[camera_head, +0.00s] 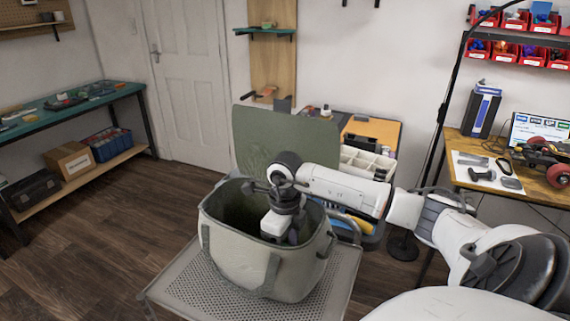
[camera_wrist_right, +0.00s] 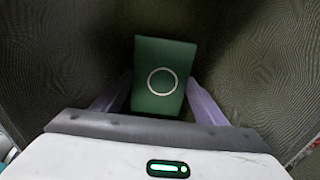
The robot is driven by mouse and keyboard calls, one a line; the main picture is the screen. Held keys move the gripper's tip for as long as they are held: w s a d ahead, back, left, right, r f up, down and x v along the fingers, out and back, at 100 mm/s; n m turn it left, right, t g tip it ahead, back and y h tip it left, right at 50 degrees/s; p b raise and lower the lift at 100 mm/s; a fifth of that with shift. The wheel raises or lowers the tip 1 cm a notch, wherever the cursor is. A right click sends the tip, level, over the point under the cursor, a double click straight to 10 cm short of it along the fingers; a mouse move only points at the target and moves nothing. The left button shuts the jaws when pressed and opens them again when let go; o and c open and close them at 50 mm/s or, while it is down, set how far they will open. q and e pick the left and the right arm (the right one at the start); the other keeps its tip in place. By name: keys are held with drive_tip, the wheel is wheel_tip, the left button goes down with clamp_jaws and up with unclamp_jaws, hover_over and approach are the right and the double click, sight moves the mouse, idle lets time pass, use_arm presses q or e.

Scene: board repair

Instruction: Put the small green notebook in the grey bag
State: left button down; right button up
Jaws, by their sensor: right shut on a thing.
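The grey bag (camera_head: 228,248) stands open on a perforated metal table, its lid raised at the back. My right arm comes in from the right and reaches down into the bag, so its fingertips are hidden in the head view. In the right wrist view, my right gripper (camera_wrist_right: 158,100) is shut on the small green notebook (camera_wrist_right: 163,62), which has a pale ring on its cover. The notebook is inside the bag, between the dark side walls. Whether it touches the bag's bottom cannot be told. My left gripper is not in view.
The perforated table (camera_head: 190,284) has a little free surface around the bag.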

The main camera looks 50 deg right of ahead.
drive_tip(key=shift+f, duration=1.85)
drive_tip(key=shift+f, duration=0.15)
drive_tip(key=o, duration=1.3)
drive_tip(key=shift+c, duration=0.2)
wheel_tip(320, 180, up, 12)
drive_tip(key=shift+r+b, duration=0.2)
drive_tip(key=shift+b, duration=0.15)
